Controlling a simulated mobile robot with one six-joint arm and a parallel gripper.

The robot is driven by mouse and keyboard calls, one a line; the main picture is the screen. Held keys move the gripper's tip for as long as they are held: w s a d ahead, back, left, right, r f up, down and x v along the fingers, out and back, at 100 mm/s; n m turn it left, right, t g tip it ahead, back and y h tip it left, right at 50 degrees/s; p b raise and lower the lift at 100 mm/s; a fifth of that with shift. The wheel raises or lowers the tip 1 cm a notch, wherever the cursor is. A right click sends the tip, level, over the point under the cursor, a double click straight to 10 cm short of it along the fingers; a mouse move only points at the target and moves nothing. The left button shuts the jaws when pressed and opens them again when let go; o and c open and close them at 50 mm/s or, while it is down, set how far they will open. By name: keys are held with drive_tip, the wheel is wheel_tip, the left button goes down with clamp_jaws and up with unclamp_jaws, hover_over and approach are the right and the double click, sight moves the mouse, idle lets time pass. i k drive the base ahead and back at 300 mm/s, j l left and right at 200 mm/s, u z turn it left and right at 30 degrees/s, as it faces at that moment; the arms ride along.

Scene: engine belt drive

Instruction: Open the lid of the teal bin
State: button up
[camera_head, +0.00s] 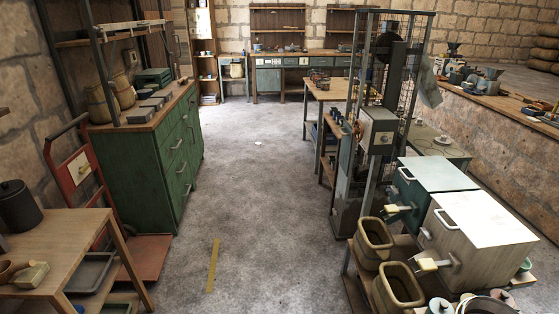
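The teal bin (414,202) stands at the right, behind a pale grey-white bin. Its flat, light teal lid (442,174) lies level on top and looks shut. A light handle (407,174) shows near the lid's left edge. A fitting with a pale, block-like end (391,208) sticks out at the bin's left side. The near grey-white bin hides part of the teal bin's lower right side. My gripper is not in view.
The grey-white bin (478,219) stands in front of the teal one. Two tan tubs (375,238) are on a low stand at its left. A caged machine frame (378,130) rises behind. The concrete floor (250,180) between the benches is mostly clear, with a yellow strip (212,265).

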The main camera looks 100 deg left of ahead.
sight(436, 174)
drive_tip(key=k+u, duration=0.1)
drive_tip(key=u, duration=2.4)
